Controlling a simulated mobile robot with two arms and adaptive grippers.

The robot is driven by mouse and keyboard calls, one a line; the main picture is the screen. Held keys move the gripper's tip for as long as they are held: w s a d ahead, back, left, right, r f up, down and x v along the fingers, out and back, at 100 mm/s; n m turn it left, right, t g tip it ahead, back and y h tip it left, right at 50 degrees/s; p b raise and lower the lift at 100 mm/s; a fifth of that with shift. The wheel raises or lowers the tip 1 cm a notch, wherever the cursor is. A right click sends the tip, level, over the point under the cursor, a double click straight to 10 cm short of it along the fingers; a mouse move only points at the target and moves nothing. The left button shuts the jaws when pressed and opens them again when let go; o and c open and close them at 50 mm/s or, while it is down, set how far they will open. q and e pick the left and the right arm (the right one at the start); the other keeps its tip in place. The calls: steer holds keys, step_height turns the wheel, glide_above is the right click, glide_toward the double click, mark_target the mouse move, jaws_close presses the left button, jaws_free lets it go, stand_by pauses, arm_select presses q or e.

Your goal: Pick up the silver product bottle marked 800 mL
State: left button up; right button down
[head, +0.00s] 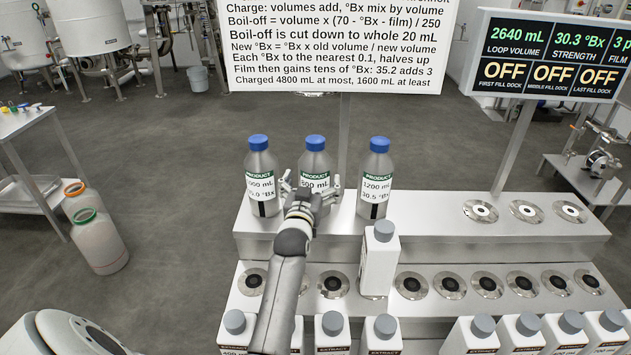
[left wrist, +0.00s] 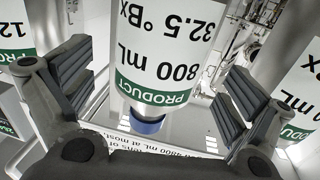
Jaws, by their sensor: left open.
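The silver 800 mL product bottle (head: 316,158) has a blue cap and stands upright on the upper steel step, the middle one of three. My left gripper (head: 309,187) is open in front of it, with a finger on each side of its label; the gripper hides its lower part. In the left wrist view the bottle (left wrist: 160,55) appears upside down between the open fingers (left wrist: 160,85), its label reading 800 mL and 32.5 °Bx. Visible gaps remain on both sides, so the fingers look apart from it. My right gripper is not in view.
Similar silver bottles stand close by: one at left (head: 262,175) and a 1200 mL one (head: 375,180) at right. A white extract bottle (head: 380,260) stands in front on the lower step (head: 420,268), with several more along the near edge. Empty docks lie at right on the upper step.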

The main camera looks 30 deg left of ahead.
arm_select(q)
steer(key=shift+w+a+r+p, duration=0.2)
steer(key=shift+w+r+p, duration=0.25)
steer(key=shift+w+p, duration=0.1)
steer(key=p+x, duration=0.1)
steer(key=x, duration=0.2)
steer(key=shift+s+f, duration=0.1)
steer(key=shift+f, duration=0.05)
steer(key=shift+w+a, duration=0.2)
steer(key=shift+w, duration=0.15)
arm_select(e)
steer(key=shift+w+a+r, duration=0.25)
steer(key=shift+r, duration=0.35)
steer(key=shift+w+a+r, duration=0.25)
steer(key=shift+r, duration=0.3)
arm_select(q)
steer(key=c, duration=0.9)
steer(key=shift+c, duration=0.7)
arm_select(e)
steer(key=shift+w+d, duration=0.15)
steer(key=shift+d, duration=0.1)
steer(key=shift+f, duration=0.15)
